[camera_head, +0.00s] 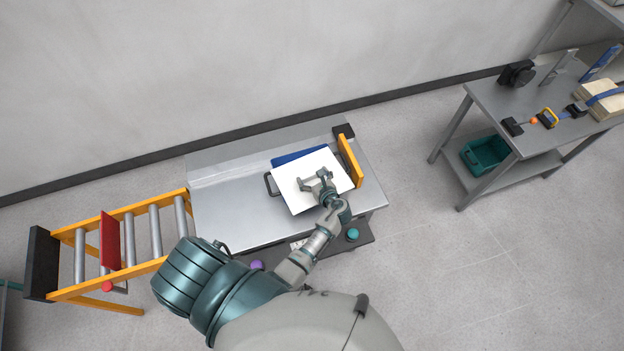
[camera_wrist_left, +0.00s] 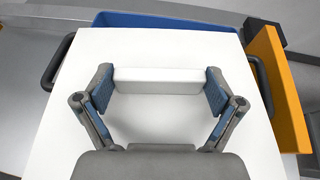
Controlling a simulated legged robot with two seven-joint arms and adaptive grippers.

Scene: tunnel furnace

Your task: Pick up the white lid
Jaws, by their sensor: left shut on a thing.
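My left gripper (camera_head: 317,185) is over the lid. In the left wrist view the lid (camera_wrist_left: 150,45) fills most of the picture, with a raised white bar-shaped handle (camera_wrist_left: 157,80) on it. The left gripper (camera_wrist_left: 158,88) has its two blue-padded fingers at the two ends of this handle and is shut on it. A blue box (camera_wrist_left: 170,20) with dark side handles (camera_wrist_left: 57,62) shows beneath the lid, its far edge uncovered. I cannot tell if the lid touches the box. My right gripper is not in view.
The grey table (camera_head: 225,215) has clear room left of the lid. An orange plate (camera_head: 350,160) stands close to the right of the lid. An orange roller conveyor (camera_head: 120,215) adjoins the table's left end. A second table with tools (camera_head: 520,90) stands at the right.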

